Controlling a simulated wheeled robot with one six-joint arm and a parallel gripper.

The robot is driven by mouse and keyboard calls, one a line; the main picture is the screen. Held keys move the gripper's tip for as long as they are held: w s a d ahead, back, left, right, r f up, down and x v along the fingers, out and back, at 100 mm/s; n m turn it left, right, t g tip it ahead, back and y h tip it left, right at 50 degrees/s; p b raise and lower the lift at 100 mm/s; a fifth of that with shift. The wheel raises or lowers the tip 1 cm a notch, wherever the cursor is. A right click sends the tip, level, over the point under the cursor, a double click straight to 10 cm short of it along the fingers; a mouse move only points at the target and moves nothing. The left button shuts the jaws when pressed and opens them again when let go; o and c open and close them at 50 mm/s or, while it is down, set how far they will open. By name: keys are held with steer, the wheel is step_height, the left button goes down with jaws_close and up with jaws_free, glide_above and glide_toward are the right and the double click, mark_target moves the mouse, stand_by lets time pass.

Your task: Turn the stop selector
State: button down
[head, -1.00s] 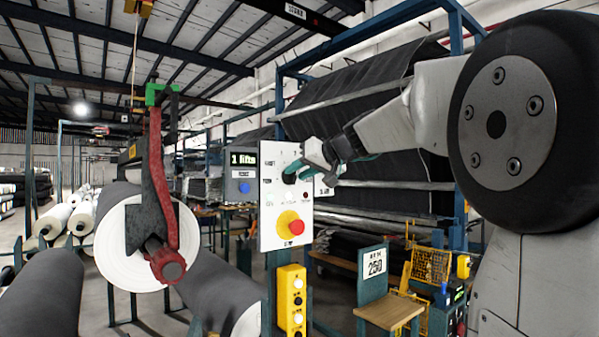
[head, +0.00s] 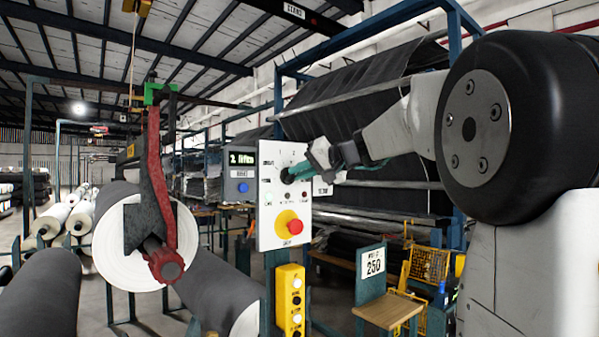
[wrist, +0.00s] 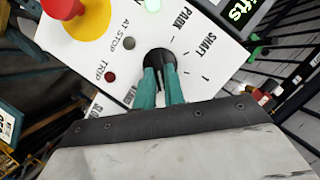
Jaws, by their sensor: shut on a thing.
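The stop selector (wrist: 159,62) is a black round knob on a white control panel (head: 268,229), with PARK, SHAFT and other marks around it. My gripper (wrist: 161,76) has teal fingers shut on the selector, seen in the wrist view. In the head view my gripper (head: 288,175) reaches the upper part of the panel from the right. The fingers hide much of the knob, so its exact pointing is hard to tell. A red button on a yellow base (head: 291,227) sits lower on the panel; it also shows in the wrist view (wrist: 66,8).
A grey display box (head: 240,178) with a blue button is left of the panel. A yellow push-button box (head: 290,300) hangs below.

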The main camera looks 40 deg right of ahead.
steer(key=m, duration=0.1)
steer(key=m+y, duration=0.1)
steer(key=m, duration=0.1)
steer(key=m+t, duration=0.1)
steer(key=shift+d+f+y, duration=0.25)
steer(key=shift+f+y, duration=0.15)
steer(key=m, duration=0.1)
steer(key=m+t, duration=0.1)
steer(key=m, duration=0.1)
steer(key=m+t+y, duration=0.1)
steer(key=m, duration=0.1)
steer(key=shift+f, duration=0.4)
steer(key=shift+m, duration=0.4)
steer(key=c, duration=1.5)
jaws_free()
steer(key=v, duration=0.8)
steer(key=shift+f, duration=0.1)
steer(key=shift+w, duration=0.1)
